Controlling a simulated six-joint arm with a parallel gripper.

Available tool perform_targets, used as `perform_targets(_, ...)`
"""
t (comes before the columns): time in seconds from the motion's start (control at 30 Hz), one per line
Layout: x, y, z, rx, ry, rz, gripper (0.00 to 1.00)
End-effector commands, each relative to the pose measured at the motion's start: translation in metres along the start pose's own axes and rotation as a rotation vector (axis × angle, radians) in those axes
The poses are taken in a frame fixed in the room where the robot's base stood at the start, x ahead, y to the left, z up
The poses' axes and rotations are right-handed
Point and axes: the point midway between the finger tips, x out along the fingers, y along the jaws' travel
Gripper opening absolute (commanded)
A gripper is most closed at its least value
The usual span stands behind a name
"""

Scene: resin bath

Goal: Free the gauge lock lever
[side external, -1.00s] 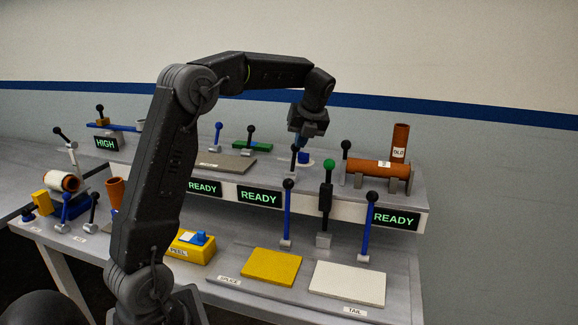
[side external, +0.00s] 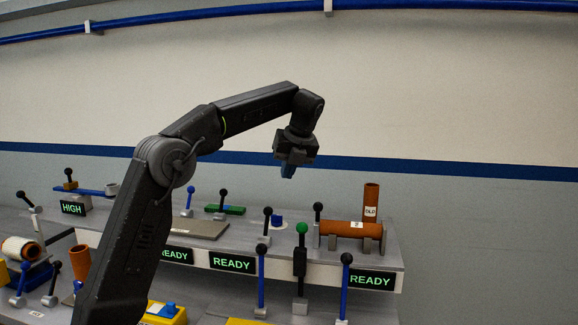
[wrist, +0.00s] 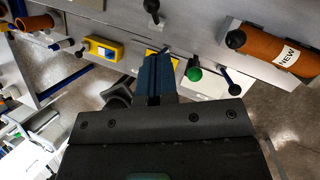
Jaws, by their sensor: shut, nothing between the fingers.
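No lever carries a readable gauge lock label, so I cannot tell which one it is. A green-knobbed lever with a black sleeve (side external: 300,260) stands upright at the shelf front; its green knob also shows in the wrist view (wrist: 194,74). Upright blue levers (side external: 261,280) (side external: 346,290) flank it. A short black-knobbed lever (side external: 267,225) stands on the shelf beside a small blue part (side external: 277,219). Near the HIGH display (side external: 73,208) is a black-knobbed lever (side external: 69,179). My gripper (side external: 288,173) is shut and empty above the shelf, apart from every lever; its blue fingers also show in the wrist view (wrist: 155,60).
An orange tube (side external: 345,229) lies in a cradle at the right, with an upright tube labelled OLD (side external: 371,203) behind. Several READY displays (side external: 233,262) line the shelf front. A grey plate (side external: 198,229) lies on the shelf. The space around my gripper is clear.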

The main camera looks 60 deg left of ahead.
Motion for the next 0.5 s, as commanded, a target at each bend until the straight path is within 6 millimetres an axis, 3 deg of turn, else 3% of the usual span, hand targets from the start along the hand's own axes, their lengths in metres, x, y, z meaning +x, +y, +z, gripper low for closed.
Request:
perform_targets(0.2, -0.0121, -0.0011, 0.0024, 0.0, 0.001, 0.001, 0.0)
perform_targets(0.5, -0.0133, -0.001, 0.0025, 0.0, 0.001, 0.001, 0.0)
